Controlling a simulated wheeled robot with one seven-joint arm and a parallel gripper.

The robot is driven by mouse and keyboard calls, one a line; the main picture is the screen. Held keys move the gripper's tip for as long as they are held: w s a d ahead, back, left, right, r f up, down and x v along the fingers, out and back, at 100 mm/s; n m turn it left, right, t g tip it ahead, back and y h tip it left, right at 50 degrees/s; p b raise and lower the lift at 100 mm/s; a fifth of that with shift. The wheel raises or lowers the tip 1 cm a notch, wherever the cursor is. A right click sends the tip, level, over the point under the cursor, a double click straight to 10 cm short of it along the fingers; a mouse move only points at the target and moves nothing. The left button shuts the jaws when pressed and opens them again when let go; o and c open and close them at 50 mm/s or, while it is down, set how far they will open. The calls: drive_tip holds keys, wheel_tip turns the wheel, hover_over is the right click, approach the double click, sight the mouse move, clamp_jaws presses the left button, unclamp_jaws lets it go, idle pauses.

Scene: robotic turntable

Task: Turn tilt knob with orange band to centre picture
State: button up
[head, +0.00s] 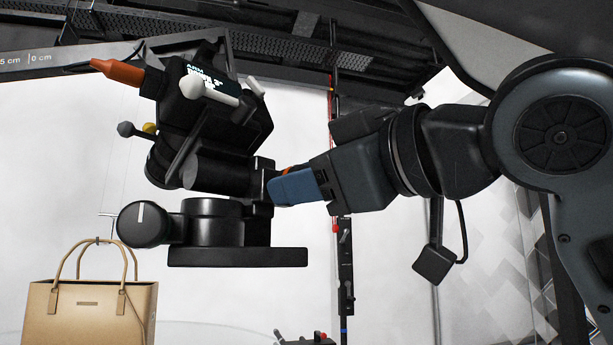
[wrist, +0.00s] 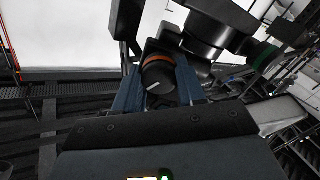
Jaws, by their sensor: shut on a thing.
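The tilt knob with the orange band (wrist: 158,82) is black, with a short white mark on its face tilted up to the right in the wrist view. My gripper (wrist: 157,88) has its blue fingers on either side of the knob, shut on it. In the head view my gripper (head: 284,188) meets the right side of the black camera head, and its fingers hide most of the knob. Only a bit of orange shows there. The head carries a small screen (head: 212,80) with text too small to read fully. The picture itself is not shown.
A black knob with a white line (head: 144,224) sits at the left of the head's base plate (head: 237,257). A green-banded part (wrist: 264,55) is at right in the wrist view. A tan handbag (head: 90,312) stands lower left. A dark vertical stand (head: 345,270) rises behind my gripper.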

drive_tip(key=n, duration=0.7)
idle(0.5)
drive_tip(key=o, duration=1.1)
drive_tip(key=shift+c, duration=0.2)
drive_tip(key=v, duration=0.7)
drive_tip(key=shift+s+d, duration=0.3)
drive_tip(key=shift+s, duration=0.05)
